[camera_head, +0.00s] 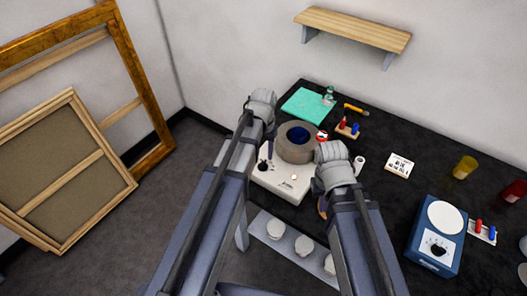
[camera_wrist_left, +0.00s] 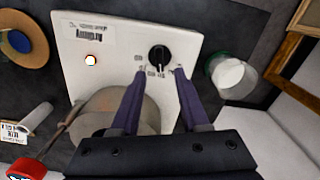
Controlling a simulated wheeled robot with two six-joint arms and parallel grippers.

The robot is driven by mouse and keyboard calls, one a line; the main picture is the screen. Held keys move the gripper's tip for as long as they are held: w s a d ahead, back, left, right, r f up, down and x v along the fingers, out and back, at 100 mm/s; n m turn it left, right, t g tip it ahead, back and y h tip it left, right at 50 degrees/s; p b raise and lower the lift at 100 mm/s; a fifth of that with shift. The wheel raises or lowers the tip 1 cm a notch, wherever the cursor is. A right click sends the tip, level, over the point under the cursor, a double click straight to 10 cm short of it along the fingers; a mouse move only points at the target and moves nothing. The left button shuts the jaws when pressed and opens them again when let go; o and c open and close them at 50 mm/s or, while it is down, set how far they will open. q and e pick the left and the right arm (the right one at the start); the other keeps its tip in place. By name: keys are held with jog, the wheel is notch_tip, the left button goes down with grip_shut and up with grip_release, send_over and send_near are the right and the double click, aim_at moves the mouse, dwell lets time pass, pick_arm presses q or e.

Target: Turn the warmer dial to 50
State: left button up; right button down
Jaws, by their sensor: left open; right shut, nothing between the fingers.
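The warmer looks to be the white box (camera_head: 280,181) on the dark bench, with a grey round pot (camera_head: 296,142) holding something blue. Its black dial (camera_head: 263,165) also shows in the left wrist view (camera_wrist_left: 158,56), with small printed marks around it, too small to read.
A blue device (camera_head: 436,239) with a round white top and black knob stands at the right. A clear tumbler (camera_wrist_left: 228,72) is close beside the warmer. A green mat (camera_head: 308,104) lies behind. White jars (camera_head: 304,245) line a lower shelf. Wooden frames (camera_head: 60,165) lean left.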

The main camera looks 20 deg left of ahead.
aim_at(263, 162)
pick_arm(q)
notch_tip(263, 162, up, 4)
jog(key=shift+f+p, duration=0.25)
jog(key=shift+p, duration=0.95)
pick_arm(e)
notch_tip(263, 162, up, 3)
jog(key=shift+r, duration=0.2)
pick_arm(q)
jog(key=shift+f, duration=0.1)
jog(key=s+d+f+m+b, duration=0.1)
jog(key=s+d, duration=0.4)
jog(key=s, duration=0.2)
jog(key=s+d+f+m+y+b, duration=0.1)
jog(key=s+d+b, duration=0.1)
jog(key=s+d, duration=0.3)
jog(key=s, duration=0.3)
jog(key=shift+s+f+m, duration=0.25)
jog(key=shift+f+m, duration=0.1)
jog(key=shift+m, duration=0.05)
pick_arm(e)
notch_tip(263, 162, down, 3)
jog(key=shift+r, duration=0.1)
pick_arm(q)
jog(key=shift+d, duration=0.2)
pick_arm(e)
jog(key=shift+d, duration=0.1)
